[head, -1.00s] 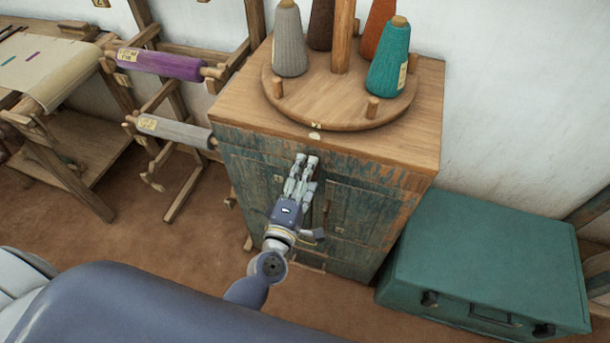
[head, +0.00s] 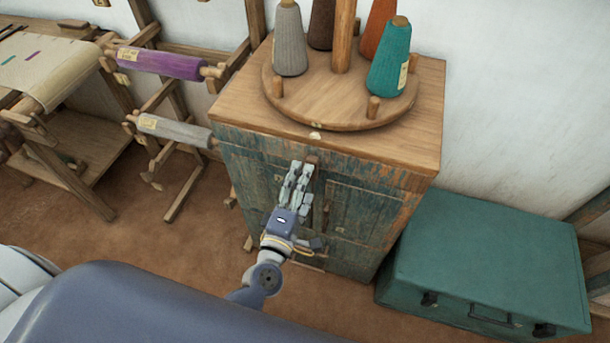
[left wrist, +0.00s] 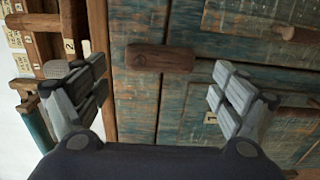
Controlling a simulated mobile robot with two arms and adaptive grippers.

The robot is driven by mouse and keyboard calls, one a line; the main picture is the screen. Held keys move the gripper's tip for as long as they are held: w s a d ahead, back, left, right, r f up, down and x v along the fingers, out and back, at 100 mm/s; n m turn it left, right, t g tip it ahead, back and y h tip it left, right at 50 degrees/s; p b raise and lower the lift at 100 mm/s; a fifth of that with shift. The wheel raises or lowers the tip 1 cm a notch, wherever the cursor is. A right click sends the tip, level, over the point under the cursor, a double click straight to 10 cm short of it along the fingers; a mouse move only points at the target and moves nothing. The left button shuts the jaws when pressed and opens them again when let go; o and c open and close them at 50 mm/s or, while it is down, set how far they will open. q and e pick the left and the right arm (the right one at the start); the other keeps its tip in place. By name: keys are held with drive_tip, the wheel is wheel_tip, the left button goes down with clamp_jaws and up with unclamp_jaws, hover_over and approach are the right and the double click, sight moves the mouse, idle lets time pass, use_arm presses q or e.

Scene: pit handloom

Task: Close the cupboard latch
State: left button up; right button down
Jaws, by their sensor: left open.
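The cupboard (head: 248,170) has worn blue-green wooden doors and a plain wooden top. Its latch (left wrist: 160,58) is a short brown wooden bar on the front; the left wrist view is turned sideways, so the bar stands upright on the cupboard. In the head view only its top end (head: 313,160) shows, just below the cupboard top. My left gripper (head: 300,174) is open and empty in front of the doors. In the left wrist view its fingers (left wrist: 160,82) are spread to either side of the latch, with no contact visible. My right gripper is out of view.
A round wooden stand (head: 330,115) with several yarn cones sits on the cupboard top. A green case (head: 490,250) stands at the right. A wooden rack with purple (head: 160,65) and grey (head: 175,131) rolls stands at the left. Floor shows between the rack and cupboard.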

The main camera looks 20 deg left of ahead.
use_arm(q)
drive_tip(key=s, duration=0.9)
drive_tip(key=shift+s+a, duration=0.2)
drive_tip(key=shift+s, duration=0.15)
drive_tip(key=s+f+m+g+h, duration=0.15)
drive_tip(key=f+m, duration=0.25)
drive_tip(key=f, duration=0.6)
drive_tip(key=s+f+m+g, duration=0.3)
drive_tip(key=f+m, duration=0.1)
drive_tip(key=f, duration=0.5)
drive_tip(key=s+f+m+g+h, duration=0.1)
drive_tip(key=s+f+m+g, duration=0.2)
drive_tip(key=f, duration=0.7)
drive_tip(key=s+a+f+m+g+y, duration=0.1)
drive_tip(key=s+a+f+m+g, duration=0.3)
drive_tip(key=s+f, duration=0.5)
drive_tip(key=s+a+f+m+g+y, duration=0.2)
drive_tip(key=s+a+f+m+g, duration=0.3)
drive_tip(key=s+f, duration=0.4)
drive_tip(key=s, duration=0.4)
drive_tip(key=shift+s+f, duration=0.35)
drive_tip(key=shift+s, duration=0.05)
drive_tip(key=shift+a+g, duration=0.1)
drive_tip(key=shift+g, duration=0.15)
